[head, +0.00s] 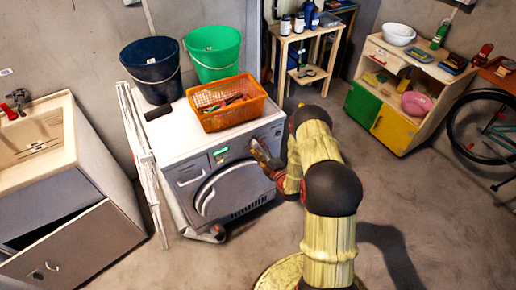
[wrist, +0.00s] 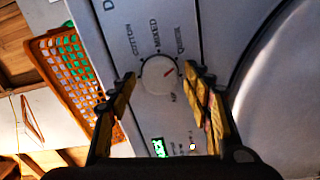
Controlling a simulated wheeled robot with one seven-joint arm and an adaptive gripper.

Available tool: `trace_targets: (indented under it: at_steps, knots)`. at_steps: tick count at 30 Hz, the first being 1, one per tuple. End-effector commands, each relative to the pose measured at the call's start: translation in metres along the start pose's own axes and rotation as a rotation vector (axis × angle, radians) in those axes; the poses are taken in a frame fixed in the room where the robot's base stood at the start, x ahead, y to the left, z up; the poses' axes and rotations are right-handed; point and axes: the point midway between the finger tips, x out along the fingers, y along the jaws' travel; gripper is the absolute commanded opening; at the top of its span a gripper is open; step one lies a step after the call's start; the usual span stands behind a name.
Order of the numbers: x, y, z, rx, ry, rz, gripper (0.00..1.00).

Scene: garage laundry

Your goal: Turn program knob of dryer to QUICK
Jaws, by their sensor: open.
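The dryer (head: 183,135) is white and stands against the wall with its round door facing forward. In the wrist view its round white program knob (wrist: 155,80) sits between the fingertips of my gripper (wrist: 160,74). The gripper is open, with one finger on each side of the knob; I cannot tell whether they touch it. The knob's red mark points up and right, toward the side of the QUICK label (wrist: 180,41). MIXED (wrist: 155,36) and COTTON (wrist: 134,39) lie further left. In the head view my gripper (head: 258,152) is at the front panel and hides the knob.
An orange basket (head: 222,117), a dark bucket (head: 150,58) and a green bucket (head: 212,48) stand on the dryer. A folded white rack (head: 143,150) leans at its left, beside a sink cabinet (head: 75,245). Clear floor lies right of my arm.

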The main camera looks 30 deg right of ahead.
Motion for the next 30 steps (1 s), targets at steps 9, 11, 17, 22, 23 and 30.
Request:
trace_targets:
  at_steps: [9, 11, 17, 22, 23, 30]
  knots:
    - [-0.001, 0.0, -0.001, 0.0, 0.001, 0.0, 0.54]
    - [-0.003, 0.0, 0.0, 0.0, 0.0, -0.001, 0.54]
    - [-0.028, -0.001, 0.001, 0.001, -0.002, -0.002, 0.54]
    - [-0.064, -0.001, 0.001, 0.002, -0.004, -0.002, 0.54]
    - [-0.07, -0.001, 0.001, 0.002, -0.003, -0.002, 0.54]
    - [-0.108, -0.001, 0.001, 0.0, -0.002, -0.001, 0.54]
